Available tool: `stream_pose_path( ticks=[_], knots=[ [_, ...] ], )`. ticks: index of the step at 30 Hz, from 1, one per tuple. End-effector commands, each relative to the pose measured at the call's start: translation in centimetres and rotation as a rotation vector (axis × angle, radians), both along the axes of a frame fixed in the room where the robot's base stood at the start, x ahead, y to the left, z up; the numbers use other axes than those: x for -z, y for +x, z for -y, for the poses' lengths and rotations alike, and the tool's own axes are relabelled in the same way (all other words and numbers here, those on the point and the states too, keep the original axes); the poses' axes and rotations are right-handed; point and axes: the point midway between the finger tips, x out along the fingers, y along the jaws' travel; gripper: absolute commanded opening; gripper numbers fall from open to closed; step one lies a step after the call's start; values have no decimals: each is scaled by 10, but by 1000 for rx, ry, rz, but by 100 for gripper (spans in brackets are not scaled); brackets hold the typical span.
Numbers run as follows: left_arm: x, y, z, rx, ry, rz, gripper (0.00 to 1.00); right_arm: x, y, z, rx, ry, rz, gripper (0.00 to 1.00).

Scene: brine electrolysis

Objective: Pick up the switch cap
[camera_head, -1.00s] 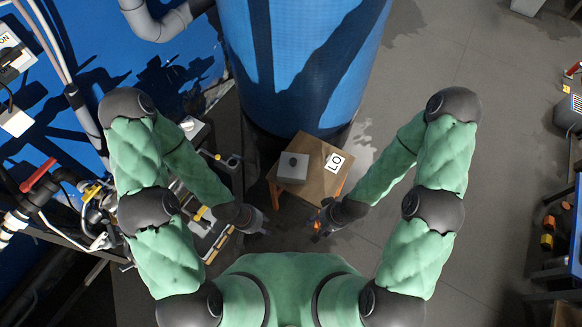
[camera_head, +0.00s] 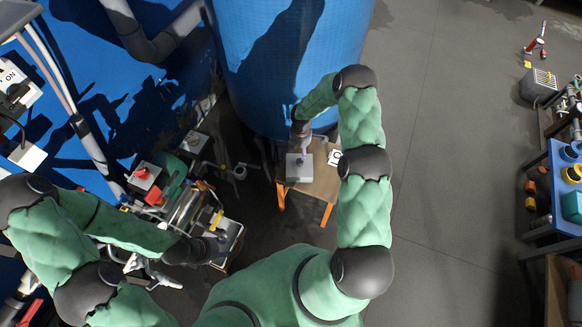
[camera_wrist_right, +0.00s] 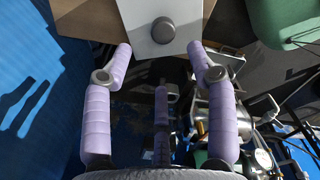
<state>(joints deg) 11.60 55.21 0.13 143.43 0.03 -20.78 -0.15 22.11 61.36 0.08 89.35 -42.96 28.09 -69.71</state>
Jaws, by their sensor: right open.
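The switch cap is a round dark grey knob (camera_wrist_right: 163,30) on top of a light grey box (camera_wrist_right: 140,20) in the right wrist view. The box (camera_head: 299,172) also shows in the head view, on a small wooden table; the cap is not clear there. My right gripper (camera_wrist_right: 159,52) is open and empty, its lilac fingers spread just short of the cap, on either side of it in the picture. In the head view my right gripper (camera_head: 302,145) is over the box's far side. My left gripper (camera_head: 214,244) is at the lower left, its fingers too small to read.
Equipment with a red switch (camera_head: 143,174) crowds the left. The grey floor (camera_head: 440,150) to the right is open.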

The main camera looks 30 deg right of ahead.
Motion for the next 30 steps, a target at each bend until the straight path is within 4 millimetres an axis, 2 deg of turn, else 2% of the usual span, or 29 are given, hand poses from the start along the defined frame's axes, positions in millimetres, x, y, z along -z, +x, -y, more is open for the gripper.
stream_pose_path(
  ticks=[1,3,6,14,21,25,30],
  knots=[
    [5,0,0,0,0,-1,40,12,-2,-1,0,2,-4,58],
    [8,0,0,0,0,-1,40,23,-1,-2,0,2,-3,58],
    [11,0,0,0,0,-1,40,35,-1,-2,2,3,-1,58],
    [16,0,0,0,0,0,40,52,-2,-2,3,3,-1,58],
    [30,0,0,0,0,0,40,86,-5,-2,4,3,-1,58],
    [32,0,0,0,0,0,40,95,-5,-2,5,3,1,58],
    [32,0,0,0,0,0,40,95,-4,-2,5,3,2,58]
  ],
)
